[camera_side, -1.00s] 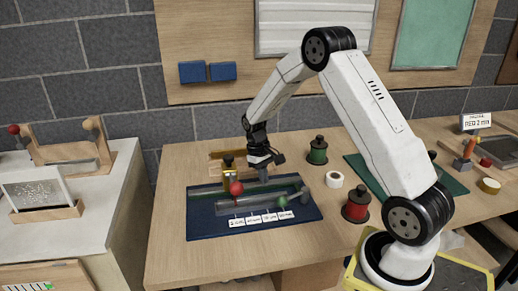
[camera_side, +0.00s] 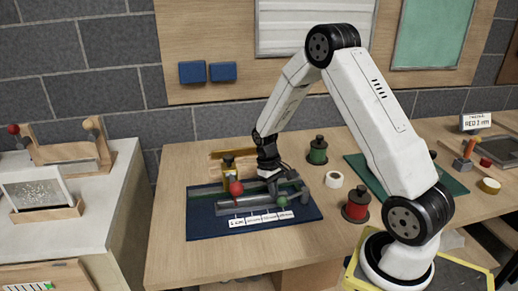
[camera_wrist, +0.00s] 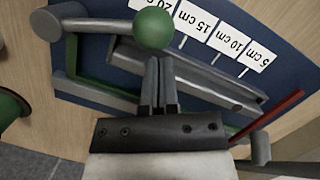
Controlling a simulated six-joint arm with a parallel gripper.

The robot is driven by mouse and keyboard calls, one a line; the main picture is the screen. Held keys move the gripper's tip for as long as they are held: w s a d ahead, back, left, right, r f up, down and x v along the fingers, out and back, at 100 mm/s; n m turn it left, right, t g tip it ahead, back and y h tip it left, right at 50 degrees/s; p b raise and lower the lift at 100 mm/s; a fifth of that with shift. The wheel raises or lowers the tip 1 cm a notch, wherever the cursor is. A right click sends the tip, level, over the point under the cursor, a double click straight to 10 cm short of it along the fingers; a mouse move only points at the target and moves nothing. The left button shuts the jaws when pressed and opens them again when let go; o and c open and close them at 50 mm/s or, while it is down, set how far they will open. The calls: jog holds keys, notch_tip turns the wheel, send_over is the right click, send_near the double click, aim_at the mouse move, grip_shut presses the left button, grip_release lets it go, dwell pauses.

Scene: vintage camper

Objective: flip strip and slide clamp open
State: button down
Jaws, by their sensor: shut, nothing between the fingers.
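The blue base board (camera_side: 205,228) lies on the bench and carries a grey metal rail. A lever with a green ball (camera_side: 282,201) sits at its right side, and the green ball (camera_wrist: 153,28) is large in the wrist view. A lever with a red ball (camera_side: 236,188) stands by a yellow block (camera_side: 229,168) on the left. The red bar (camera_wrist: 268,118) shows at the right of the wrist view. My gripper (camera_wrist: 159,62) is shut and empty, its fingertips just below the green ball in that picture. I cannot tell whether they touch it.
White length labels (camera_side: 265,217) run along the board's front. A green spool (camera_side: 317,150), a red spool (camera_side: 356,206) and a white tape roll (camera_side: 334,180) stand to the right. The bench left of the board is clear.

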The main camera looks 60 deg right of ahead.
aim_at(279, 201)
jog(key=shift+s+a+n, duration=0.35)
jog(key=shift+s+n, duration=0.05)
jog(key=shift+n, duration=0.2)
jog(key=shift+s+a+n+h, duration=0.2)
jog(key=shift+s+a+n, duration=0.15)
jog(key=shift+s+n, duration=0.2)
jog(key=shift+s+a+n+h, duration=0.2)
jog(key=shift+s+a+n, duration=0.1)
jog(key=shift+s+n, duration=0.25)
jog(key=s+n, duration=0.1)
jog(key=n, duration=0.1)
jog(key=s+a+n, duration=0.1)
jog(key=s, duration=0.1)
jog(key=shift+n+h, duration=0.4)
jog(key=shift+s+n, duration=0.8)
jog(key=shift+n, duration=0.1)
jog(key=s+n, duration=0.2)
jog(key=shift+s+d+n+t+h, duration=0.15)
jog(key=shift+n+t+h, duration=0.15)
jog(key=shift+t+h, duration=0.1)
jog(key=shift+s+d, duration=0.25)
jog(key=shift+s, duration=0.35)
jog(key=shift+s+d, duration=0.25)
jog(key=shift+s, duration=0.35)
